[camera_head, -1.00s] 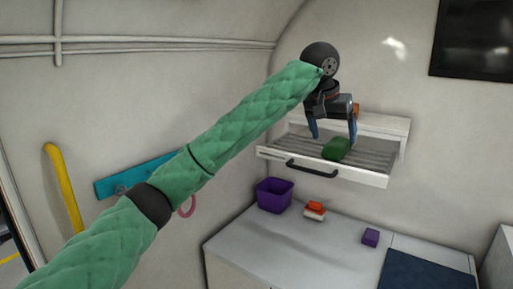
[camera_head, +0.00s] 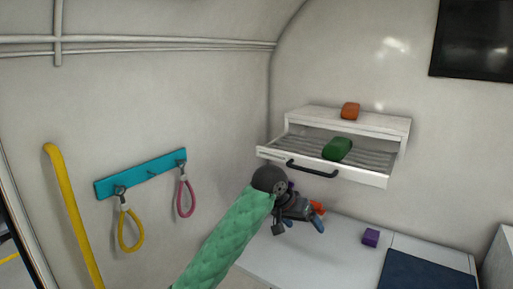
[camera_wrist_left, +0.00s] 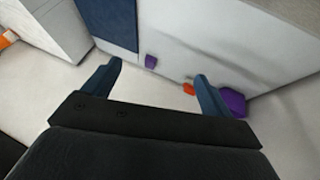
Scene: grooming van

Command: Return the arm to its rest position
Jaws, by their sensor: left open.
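My left gripper (camera_head: 308,216) is open and empty, below the open drawer and in front of the counter. My left arm, in a green quilted sleeve, comes up from the bottom of the head view. In the left wrist view my two blue fingers (camera_wrist_left: 158,85) stand wide apart with nothing between them. A green object (camera_head: 337,149) lies in the open drawer (camera_head: 376,179), clear of the gripper. My right gripper does not show.
An orange object (camera_head: 350,111) sits on top of the drawer unit. A purple block (camera_head: 370,237) and a dark blue mat (camera_head: 425,274) are on the counter (camera_head: 290,265). A teal rack (camera_head: 140,174) holds yellow and pink loops.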

